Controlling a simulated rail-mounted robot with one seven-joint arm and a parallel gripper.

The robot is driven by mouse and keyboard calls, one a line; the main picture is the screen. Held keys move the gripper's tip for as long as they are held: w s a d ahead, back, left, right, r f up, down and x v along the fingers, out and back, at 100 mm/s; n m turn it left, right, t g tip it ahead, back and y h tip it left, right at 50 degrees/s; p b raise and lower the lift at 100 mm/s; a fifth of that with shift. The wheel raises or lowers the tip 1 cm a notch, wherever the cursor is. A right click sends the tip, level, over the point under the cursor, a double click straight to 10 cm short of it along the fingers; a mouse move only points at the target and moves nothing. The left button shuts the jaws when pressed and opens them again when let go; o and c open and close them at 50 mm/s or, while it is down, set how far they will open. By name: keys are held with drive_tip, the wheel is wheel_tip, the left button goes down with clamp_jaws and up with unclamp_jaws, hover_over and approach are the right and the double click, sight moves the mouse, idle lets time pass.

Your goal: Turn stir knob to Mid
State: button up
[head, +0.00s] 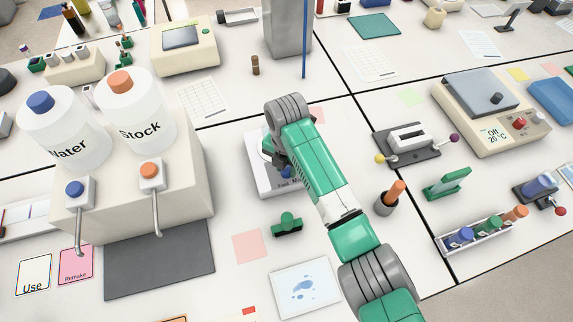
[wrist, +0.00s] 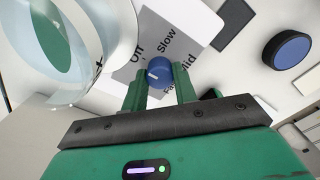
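The blue stir knob (wrist: 159,68) is in the wrist view, on a grey dial plate (wrist: 172,33) of a white stirrer. The labels Off, Slow, Mid and Fast surround it, partly covered. A small white mark on the knob points to the lower left in the picture. The green fingers of my gripper (wrist: 161,78) are at either side of the knob, apart, with little room between them and it. Whether they touch it is unclear.
A clear round vessel (wrist: 95,30) stands close to the left of my gripper in the wrist view. A round blue-topped thing (wrist: 288,50) is at the right. In the head view a dispenser (head: 185,205) stands left of the stirrer, and a small green block (head: 287,224) lies in front.

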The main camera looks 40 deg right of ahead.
drive_tip(key=shift+r+p, duration=0.1)
drive_tip(key=shift+p, duration=0.2)
drive_tip(key=shift+c, duration=0.2)
drive_tip(key=shift+r+m+p, duration=0.15)
drive_tip(key=shift+m+p, duration=0.85)
drive_tip(key=shift+m, duration=0.2)
drive_tip(key=m+p, duration=0.2)
drive_tip(key=m, duration=0.1)
drive_tip(key=shift+m+p, duration=0.3)
drive_tip(key=shift+p, duration=0.05)
drive_tip(key=m+p, duration=0.2)
drive_tip(key=m, duration=0.1)
drive_tip(key=shift+m, duration=0.3)
drive_tip(key=m+p, duration=0.1)
drive_tip(key=m, duration=0.3)
drive_tip(key=m+p, duration=0.1)
drive_tip(key=m, duration=0.3)
drive_tip(key=m+p, duration=0.1)
drive_tip(key=m, duration=0.2)
drive_tip(key=shift+m, duration=0.4)
drive_tip(key=m, duration=0.6)
drive_tip(key=shift+m, duration=0.3)
